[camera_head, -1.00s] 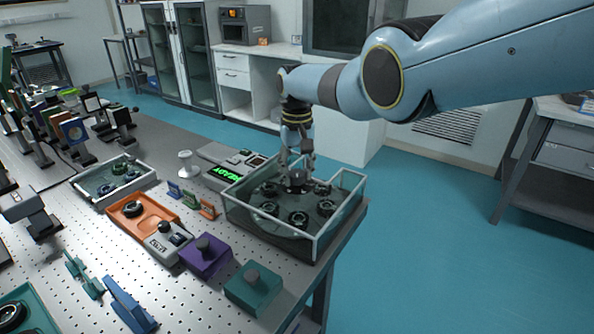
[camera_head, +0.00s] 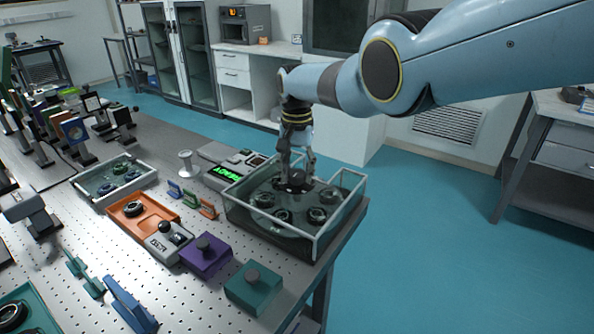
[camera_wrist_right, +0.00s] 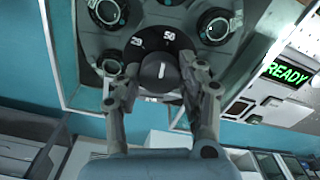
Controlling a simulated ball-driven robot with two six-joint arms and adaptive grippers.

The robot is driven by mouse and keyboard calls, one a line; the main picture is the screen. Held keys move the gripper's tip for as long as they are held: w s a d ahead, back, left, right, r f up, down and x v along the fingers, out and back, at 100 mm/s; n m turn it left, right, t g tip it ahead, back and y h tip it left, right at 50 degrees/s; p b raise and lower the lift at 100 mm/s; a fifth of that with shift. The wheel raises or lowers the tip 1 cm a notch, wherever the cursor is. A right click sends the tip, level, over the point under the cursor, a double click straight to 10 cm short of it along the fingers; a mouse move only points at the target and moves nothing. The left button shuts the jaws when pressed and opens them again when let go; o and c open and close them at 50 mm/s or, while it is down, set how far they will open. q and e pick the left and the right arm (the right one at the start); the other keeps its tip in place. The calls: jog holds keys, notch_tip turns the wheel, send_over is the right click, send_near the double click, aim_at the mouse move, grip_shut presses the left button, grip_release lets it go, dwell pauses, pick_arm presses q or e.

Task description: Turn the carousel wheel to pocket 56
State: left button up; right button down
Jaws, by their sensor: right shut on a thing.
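The dark carousel wheel (camera_head: 300,203) with round ring-like parts in its pockets sits inside a clear-walled case (camera_head: 316,240) at the table's right corner. My right gripper (camera_head: 294,184) points down into the case, at the wheel's middle. In the right wrist view, its fingers are shut on the round dark knob (camera_wrist_right: 160,73) at the wheel's hub, which bears a short white line. Pocket label 56 (camera_wrist_right: 169,36) shows just beyond the knob, with another label to its left. My left gripper is not in view.
A unit with a green-lit display (camera_head: 222,172) stands beside the case; in the right wrist view the display (camera_wrist_right: 286,72) reads READY. A purple block (camera_head: 206,256), a teal block (camera_head: 254,290) and an orange tray (camera_head: 124,226) are nearby. The case walls surround my gripper closely.

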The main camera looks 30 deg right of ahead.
jog(key=shift+w+r+m, duration=0.1)
jog(key=shift+m, duration=0.8)
jog(key=c, duration=0.8)
grip_release()
jog(key=shift+o, duration=0.2)
notch_tip(320, 180, up, 12)
